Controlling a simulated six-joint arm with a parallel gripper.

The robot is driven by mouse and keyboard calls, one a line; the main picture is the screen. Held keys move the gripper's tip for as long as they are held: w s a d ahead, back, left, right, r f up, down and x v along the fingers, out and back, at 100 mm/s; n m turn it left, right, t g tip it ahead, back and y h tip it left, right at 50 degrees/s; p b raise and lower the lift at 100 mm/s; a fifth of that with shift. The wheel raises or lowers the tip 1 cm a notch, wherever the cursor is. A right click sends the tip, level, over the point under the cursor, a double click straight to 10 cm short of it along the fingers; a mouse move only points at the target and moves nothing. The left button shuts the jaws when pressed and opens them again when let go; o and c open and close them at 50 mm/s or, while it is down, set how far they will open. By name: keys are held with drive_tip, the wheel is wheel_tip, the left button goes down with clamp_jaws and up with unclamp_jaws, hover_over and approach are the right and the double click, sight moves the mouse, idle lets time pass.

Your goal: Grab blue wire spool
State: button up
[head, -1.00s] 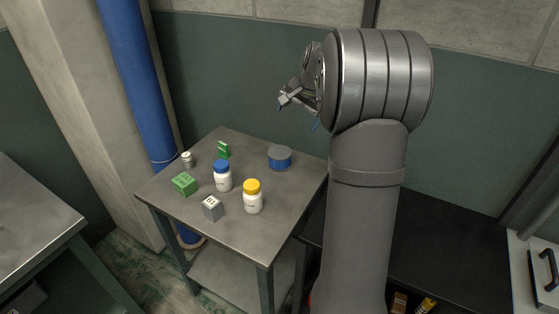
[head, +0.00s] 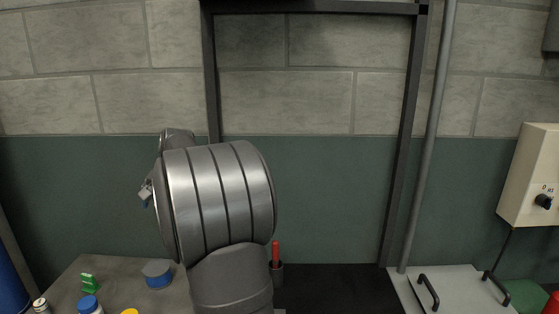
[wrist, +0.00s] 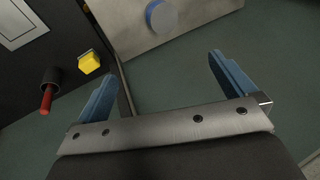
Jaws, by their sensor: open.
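The blue wire spool (head: 158,274) is a short round thing with a grey top and a blue side. It stands on the grey table (head: 72,270) at the lower left of the head view, just left of my arm. In the wrist view the spool (wrist: 162,17) shows near the top edge, on the table, beyond the fingertips and between their directions. My gripper (wrist: 165,82) is open, with two blue fingers apart and nothing between them. In the head view only a small part of the gripper (head: 145,193) shows, above the table; my arm hides the rest.
On the table are a green item (head: 89,282), a blue-capped bottle (head: 88,304), a yellow-capped one at the bottom edge and a small can (head: 40,305). A black surface with a red-handled tool (head: 276,254) lies right of my arm. In the wrist view a yellow block (wrist: 89,62) stands there.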

idle(0.3)
drive_tip(key=n+g+h, duration=0.2)
drive_tip(key=n+h, duration=0.2)
drive_tip(key=n, duration=1.6)
hover_over(156, 267)
wheel_tip(156, 267, down, 13)
wheel_tip(156, 267, down, 18)
drive_tip(key=shift+s+d+r, duration=0.1)
drive_tip(key=shift+r, duration=0.1)
drive_tip(key=c, duration=1.3)
